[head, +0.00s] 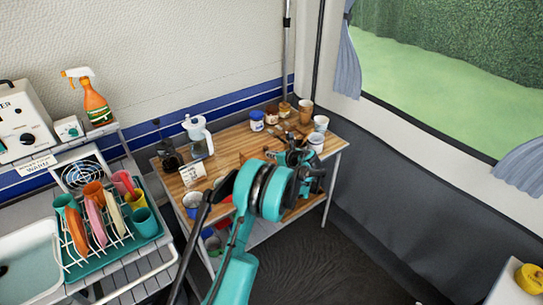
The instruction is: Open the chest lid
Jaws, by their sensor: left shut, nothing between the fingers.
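I cannot make out a chest or its lid in the head view. My teal left arm rises from the bottom middle and reaches over the front of a wooden-topped table. My left gripper (298,160) is at the end of this arm, over the right part of the table. It is shut with nothing held. The arm hides the middle and front of the table. My right gripper is not in view.
The wooden table (240,145) carries a white coffee pot (199,137), jars and cups. At left are a dish rack (105,238) with colourful cups, a sink (25,262) and a spray bottle (94,103). Dark floor (320,265) lies clear at right.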

